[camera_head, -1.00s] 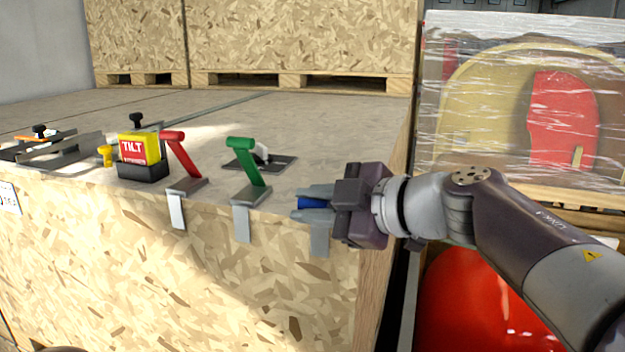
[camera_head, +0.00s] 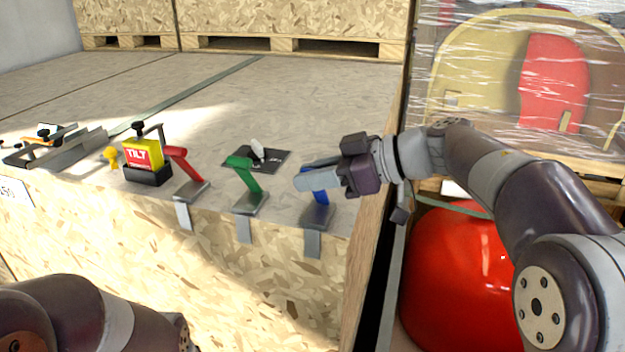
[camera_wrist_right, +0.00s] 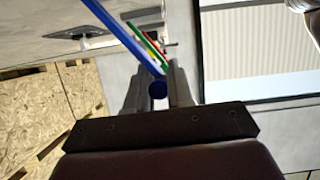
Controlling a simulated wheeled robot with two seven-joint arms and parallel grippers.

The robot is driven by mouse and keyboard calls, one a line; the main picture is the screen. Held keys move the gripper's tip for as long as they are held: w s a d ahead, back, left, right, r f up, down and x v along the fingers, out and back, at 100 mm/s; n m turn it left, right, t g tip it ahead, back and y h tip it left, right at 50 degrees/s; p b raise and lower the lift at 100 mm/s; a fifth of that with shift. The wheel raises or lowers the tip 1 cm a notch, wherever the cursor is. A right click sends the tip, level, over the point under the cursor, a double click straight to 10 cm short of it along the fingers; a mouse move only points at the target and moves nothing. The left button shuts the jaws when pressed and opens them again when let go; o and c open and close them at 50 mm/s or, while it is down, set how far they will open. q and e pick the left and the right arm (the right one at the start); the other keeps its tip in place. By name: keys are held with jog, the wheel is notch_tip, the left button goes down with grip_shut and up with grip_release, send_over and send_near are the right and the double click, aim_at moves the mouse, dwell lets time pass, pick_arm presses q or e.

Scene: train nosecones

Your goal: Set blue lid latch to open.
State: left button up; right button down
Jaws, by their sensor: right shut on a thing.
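The blue lid latch (camera_head: 319,198) stands at the right front edge of the wooden crate, its lever raised and leaning back over the lid. Its metal strap hangs over the crate's front. My left gripper is out of view; only part of my left arm shows at bottom left.
A green latch (camera_head: 243,175) and a red latch (camera_head: 184,168) stand to the left along the same edge. A yellow TILT indicator (camera_head: 143,155) is beside the red one. A dark plate with a white lever (camera_head: 262,158) lies behind. A red rounded object (camera_head: 455,265) stands right of the crate.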

jog(key=shift+w+r, duration=0.15)
jog(key=shift+w, duration=0.1)
dwell(0.4)
jog(key=c, duration=1.1)
grip_release()
jog(key=shift+o, duration=0.2)
jog(key=b+v, duration=0.4)
jog(key=v, duration=0.8)
jog(key=shift+d+r, duration=0.15)
jog(key=shift+d, duration=0.2)
